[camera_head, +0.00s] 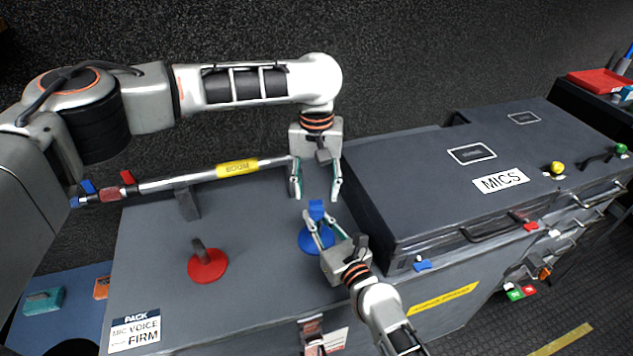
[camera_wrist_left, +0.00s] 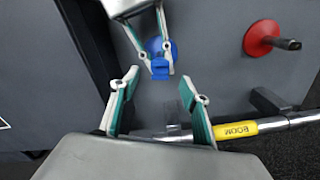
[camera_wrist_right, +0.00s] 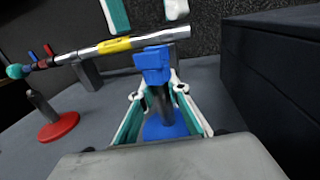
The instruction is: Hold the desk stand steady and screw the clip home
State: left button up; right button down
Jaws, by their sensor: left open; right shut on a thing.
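The blue desk stand (camera_head: 312,240) stands upright on the grey case top, with a round base and a dark stem. A blue clip (camera_head: 317,209) sits at the top of the stem; it also shows in the right wrist view (camera_wrist_right: 153,62). How far it is screwed on cannot be told. My right gripper (camera_wrist_right: 159,92) is shut on the stem below the clip. My left gripper (camera_head: 315,196) is open and empty, pointing down just above and behind the clip. In the left wrist view the clip (camera_wrist_left: 160,68) lies near the gap between its fingertips, not gripped.
A red desk stand (camera_head: 207,266) with a bare stem stands to the left. A boom pole (camera_head: 215,172) with a yellow label lies on a rest behind. The raised MICS case (camera_head: 420,170) walls off the right side. The case top around the red stand is clear.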

aim_at(316, 206)
pick_arm(q)
jog(key=shift+f, duration=3.15)
jog(key=shift+c, duration=0.4)
grip_shut()
jog(key=shift+c, duration=0.3)
grip_release()
jog(key=shift+r, duration=0.1)
jog(key=shift+r, duration=2.2)
